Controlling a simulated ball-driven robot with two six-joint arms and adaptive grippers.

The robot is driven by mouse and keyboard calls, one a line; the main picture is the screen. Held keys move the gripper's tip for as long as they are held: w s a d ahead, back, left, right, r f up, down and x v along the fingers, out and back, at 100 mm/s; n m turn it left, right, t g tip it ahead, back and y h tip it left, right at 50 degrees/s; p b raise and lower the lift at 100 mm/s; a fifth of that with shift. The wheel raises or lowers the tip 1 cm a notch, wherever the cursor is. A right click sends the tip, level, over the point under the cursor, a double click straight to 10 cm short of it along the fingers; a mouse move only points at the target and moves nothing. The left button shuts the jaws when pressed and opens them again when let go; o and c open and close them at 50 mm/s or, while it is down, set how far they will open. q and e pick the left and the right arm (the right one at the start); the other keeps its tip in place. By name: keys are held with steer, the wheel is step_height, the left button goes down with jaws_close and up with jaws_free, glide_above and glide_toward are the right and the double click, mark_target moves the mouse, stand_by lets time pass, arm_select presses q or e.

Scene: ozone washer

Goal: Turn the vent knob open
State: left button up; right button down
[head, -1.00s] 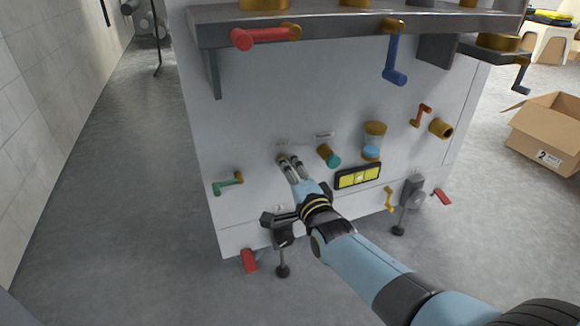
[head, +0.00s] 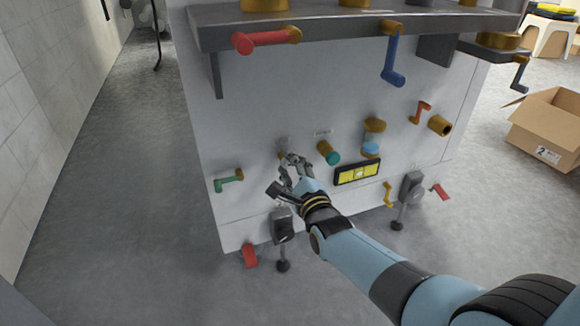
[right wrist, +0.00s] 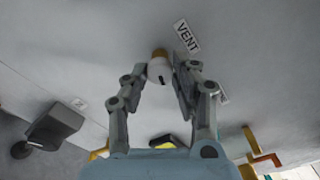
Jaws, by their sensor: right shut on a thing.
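The vent knob (right wrist: 158,70) is pale with a brass-coloured base and a dark mark on its face. It sits on the grey panel beside the VENT label (right wrist: 187,36). My right gripper (right wrist: 163,78) is shut on this knob, with one finger on each side of it. In the head view my right gripper (head: 289,162) is at the lower middle of the machine front and mostly hides the knob. My left gripper is in neither view.
A teal-tipped brass knob (head: 329,153) is close right of my gripper. A sight glass (head: 373,138), a yellow display (head: 357,172) and a green-handled valve (head: 228,181) are also on the panel. A red-handled valve (head: 265,38) is above. A cardboard box (head: 548,130) stands on the right.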

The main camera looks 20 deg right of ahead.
steer(key=shift+f+m, duration=0.1)
steer(key=shift+m, duration=0.2)
steer(key=c, duration=1.1)
jaws_free()
steer(key=shift+o, duration=0.2)
steer(key=s, duration=1.2)
steer(key=shift+d, duration=0.25)
